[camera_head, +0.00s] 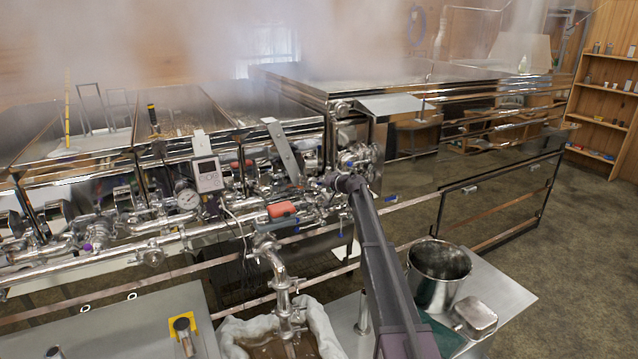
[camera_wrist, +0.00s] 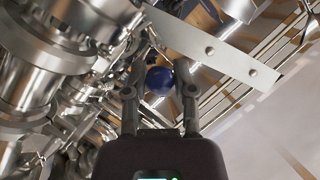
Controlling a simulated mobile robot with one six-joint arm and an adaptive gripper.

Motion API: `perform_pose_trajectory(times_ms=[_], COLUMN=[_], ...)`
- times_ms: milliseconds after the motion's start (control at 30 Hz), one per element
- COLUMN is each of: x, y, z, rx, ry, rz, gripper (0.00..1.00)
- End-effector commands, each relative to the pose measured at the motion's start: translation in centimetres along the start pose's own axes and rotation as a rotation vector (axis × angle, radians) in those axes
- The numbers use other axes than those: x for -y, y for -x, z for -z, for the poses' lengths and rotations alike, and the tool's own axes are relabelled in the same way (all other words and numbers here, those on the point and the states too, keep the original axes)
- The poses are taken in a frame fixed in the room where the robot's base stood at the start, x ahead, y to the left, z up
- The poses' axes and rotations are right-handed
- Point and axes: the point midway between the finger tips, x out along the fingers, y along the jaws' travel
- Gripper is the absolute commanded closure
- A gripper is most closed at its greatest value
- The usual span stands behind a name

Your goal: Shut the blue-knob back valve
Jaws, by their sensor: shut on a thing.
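The round blue knob (camera_wrist: 159,80) shows in the wrist view between the two dark fingers of my gripper (camera_wrist: 160,88). My gripper is shut on it, one finger on each side. The valve body behind the knob is largely hidden by the fingers and knob. In the head view my arm reaches up from the lower right to the pipework at the evaporator's near corner. My gripper (camera_head: 333,184) is small there among shiny fittings, and the knob cannot be made out.
Steel pipes and clamps crowd the left of the wrist view, and a flat metal bar (camera_wrist: 215,48) crosses beyond the fingers. In the head view a red-orange handle (camera_head: 282,210) and a digital meter (camera_head: 207,174) are left of my gripper. A steel bucket (camera_head: 437,275) stands on the side table.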

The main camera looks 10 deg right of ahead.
Motion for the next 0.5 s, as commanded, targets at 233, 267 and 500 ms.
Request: perform_pose_trajectory(times_ms=[233,267,500], x=[-0.8,-0.9,-1.8], y=[1.2,1.4,2.5], z=[0.3,0.3,0.8], rx=[0.134,0.151,0.277], ry=[0.053,0.06,0.111], rz=[0.127,0.143,0.263], gripper=[1.0,1.0,1.0])
